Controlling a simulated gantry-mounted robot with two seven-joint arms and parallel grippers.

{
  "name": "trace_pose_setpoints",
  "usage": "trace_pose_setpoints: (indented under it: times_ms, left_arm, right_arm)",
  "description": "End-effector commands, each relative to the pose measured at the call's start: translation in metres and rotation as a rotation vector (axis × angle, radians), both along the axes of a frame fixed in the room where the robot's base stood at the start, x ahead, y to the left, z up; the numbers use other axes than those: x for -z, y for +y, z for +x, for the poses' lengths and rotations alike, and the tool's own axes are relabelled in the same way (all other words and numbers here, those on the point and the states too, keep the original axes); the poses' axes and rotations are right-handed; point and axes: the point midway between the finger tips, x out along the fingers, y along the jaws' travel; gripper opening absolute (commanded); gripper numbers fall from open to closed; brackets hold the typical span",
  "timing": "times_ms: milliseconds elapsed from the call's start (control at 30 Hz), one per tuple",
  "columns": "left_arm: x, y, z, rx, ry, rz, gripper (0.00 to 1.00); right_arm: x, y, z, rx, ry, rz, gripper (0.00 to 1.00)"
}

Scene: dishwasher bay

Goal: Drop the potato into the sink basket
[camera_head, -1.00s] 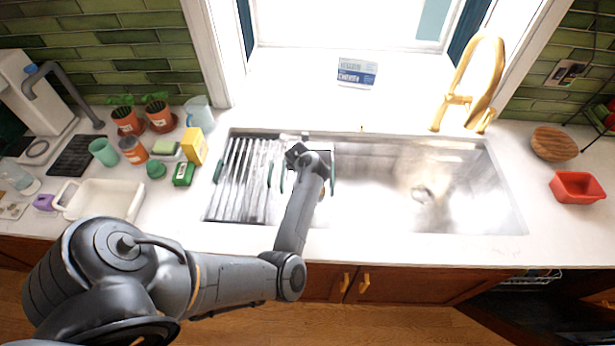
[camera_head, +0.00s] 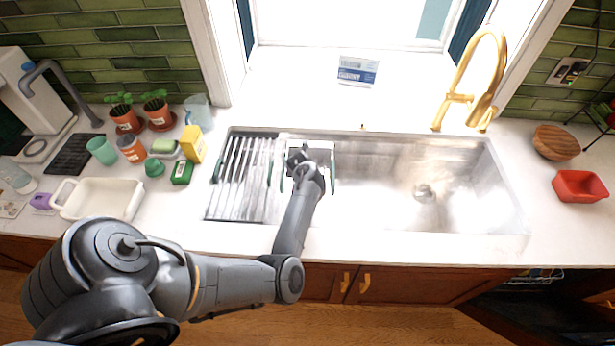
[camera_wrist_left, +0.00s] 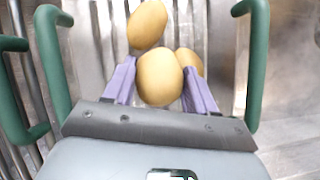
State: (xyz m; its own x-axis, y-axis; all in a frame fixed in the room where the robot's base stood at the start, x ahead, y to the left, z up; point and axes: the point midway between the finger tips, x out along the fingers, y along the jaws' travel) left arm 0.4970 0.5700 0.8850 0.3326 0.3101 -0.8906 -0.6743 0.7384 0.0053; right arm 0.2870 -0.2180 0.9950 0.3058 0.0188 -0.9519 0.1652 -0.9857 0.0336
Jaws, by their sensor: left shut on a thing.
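A tan potato (camera_wrist_left: 160,77) sits between the purple fingers of my left gripper (camera_wrist_left: 160,88) in the left wrist view, and the gripper is shut on it. Two more tan potatoes show beyond it, one at the top (camera_wrist_left: 147,25) and one partly hidden behind the held potato (camera_wrist_left: 191,64). The sink basket has green handles (camera_wrist_left: 257,60) on both sides of the gripper. In the head view my left gripper (camera_head: 300,158) is over the basket, whose right green handle (camera_head: 333,172) shows. The gripper hides much of the basket there, and no potato can be made out.
A slatted metal rack (camera_head: 240,180) covers the left end of the sink. The sink basin (camera_head: 385,205) to the right is empty. A gold faucet (camera_head: 468,100) rises behind it. A yellow box (camera_head: 192,145) and a green box (camera_head: 182,172) stand left of the sink.

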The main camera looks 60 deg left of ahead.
Motion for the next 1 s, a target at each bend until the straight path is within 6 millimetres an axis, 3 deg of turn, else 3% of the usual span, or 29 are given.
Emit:
trace_pose_setpoints:
  times_ms: [167, 200, 367, 733, 1000]
  left_arm:
    - [0.002, 0.0, 0.0, -0.001, -0.001, 0.0, 0.22]
    - [0.002, 0.0, 0.0, -0.001, 0.0, 0.0, 0.59]
    - [0.002, 0.0, 0.0, 0.0, 0.0, 0.0, 0.82]
    - [-0.003, 0.0, 0.0, 0.0, 0.0, 0.002, 0.82]
    - [-0.033, -0.006, -0.006, 0.0, -0.002, 0.003, 0.82]
  right_arm:
    - [0.002, 0.001, 0.0, 0.002, 0.0, 0.003, 0.43]
    - [0.002, 0.001, 0.0, 0.002, 0.0, 0.004, 0.43]
    - [0.002, 0.001, 0.0, 0.003, 0.0, 0.004, 0.43]
    - [-0.002, 0.0, 0.0, 0.002, 0.0, 0.002, 0.43]
    - [-0.017, -0.001, 0.0, -0.003, -0.001, -0.004, 0.43]
